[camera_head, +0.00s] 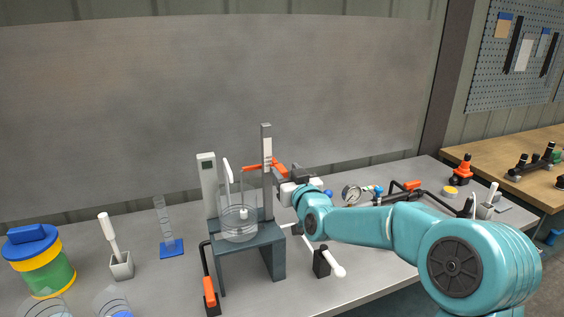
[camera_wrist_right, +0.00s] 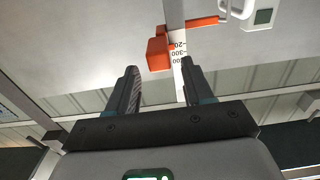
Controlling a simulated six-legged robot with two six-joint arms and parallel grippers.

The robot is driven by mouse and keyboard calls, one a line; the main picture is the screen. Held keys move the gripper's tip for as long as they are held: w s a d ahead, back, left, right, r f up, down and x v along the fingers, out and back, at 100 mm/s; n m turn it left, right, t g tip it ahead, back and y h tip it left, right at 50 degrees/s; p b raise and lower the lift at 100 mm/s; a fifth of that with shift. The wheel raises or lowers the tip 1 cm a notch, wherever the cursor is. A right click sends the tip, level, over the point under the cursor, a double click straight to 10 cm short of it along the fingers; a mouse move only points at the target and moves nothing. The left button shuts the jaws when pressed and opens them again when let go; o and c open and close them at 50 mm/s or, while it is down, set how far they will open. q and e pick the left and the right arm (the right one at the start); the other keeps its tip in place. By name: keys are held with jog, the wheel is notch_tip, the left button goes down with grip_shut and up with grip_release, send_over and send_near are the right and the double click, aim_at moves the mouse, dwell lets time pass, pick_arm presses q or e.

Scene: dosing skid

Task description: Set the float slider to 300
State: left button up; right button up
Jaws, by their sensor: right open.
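The float slider (camera_head: 258,168) is orange and sits on an upright grey post with a white scale (camera_head: 266,146), behind the glass vessel. In the right wrist view the slider's orange block (camera_wrist_right: 158,54) lies just beyond my fingertips, and its orange arm reaches right across the post. Scale marks (camera_wrist_right: 180,53) show beside the block, with "300" readable; the exact setting cannot be told. My right gripper (camera_head: 286,174) is beside the slider. In its wrist view the jaws (camera_wrist_right: 160,72) are open, with nothing between them. My left gripper is not in view.
A glass vessel (camera_head: 238,222) stands on a dark stand (camera_head: 264,254). An orange-handled valve (camera_head: 210,292) is at the stand's left. A white-ended lever (camera_head: 338,270) lies in front. A gauge (camera_head: 351,194) and pipework are behind my right arm. A blue-lidded container (camera_head: 32,242) stands at left.

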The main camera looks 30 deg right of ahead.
aim_at(281, 168)
jog(key=x, duration=0.3)
jog(key=shift+w+a+f, duration=0.15)
jog(key=shift+f, duration=0.1)
jog(key=shift+w+p, duration=0.1)
jog(key=shift+p, duration=0.2)
jog(key=shift+r, duration=0.15)
jog(key=shift+w, duration=0.15)
jog(key=shift+c, duration=1.2)
grip_shut()
jog(key=shift+r+b, duration=0.25)
jog(key=shift+b, duration=0.5)
jog(key=shift+r, duration=0.2)
jog(key=shift+o, duration=1.2)
grip_release()
jog(key=shift+s+r, duration=0.2)
jog(key=shift+s, duration=0.1)
jog(key=shift+w+f, duration=0.15)
jog(key=shift+f, duration=0.05)
jog(key=shift+s, duration=0.4)
jog(key=b+v, duration=0.4)
jog(key=v, duration=1.1)
jog(key=shift+s, duration=0.35)
